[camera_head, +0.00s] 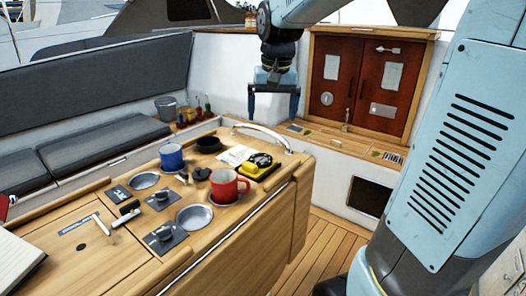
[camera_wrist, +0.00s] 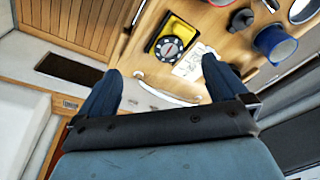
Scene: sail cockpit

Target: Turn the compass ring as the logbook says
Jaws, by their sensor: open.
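The compass is a yellow-cased unit (camera_head: 258,167) with a round black dial, lying on the wooden cockpit table beside the red mug. In the wrist view its dial (camera_wrist: 173,46) shows light marks around the rim and a small red spot near the centre; the marks are too small to read. A pale open book, perhaps the logbook (camera_head: 18,262), is cut off at the lower left; its writing is not legible. My gripper (camera_head: 273,116) is open and empty, above and apart from the table's far end. In the wrist view its two blue fingers (camera_wrist: 162,68) are spread, with the compass beyond them.
A marked white paper (camera_head: 236,155) lies beside the compass. A curved pale rail (camera_head: 262,131) edges the table's far end. Open air surrounds my gripper.

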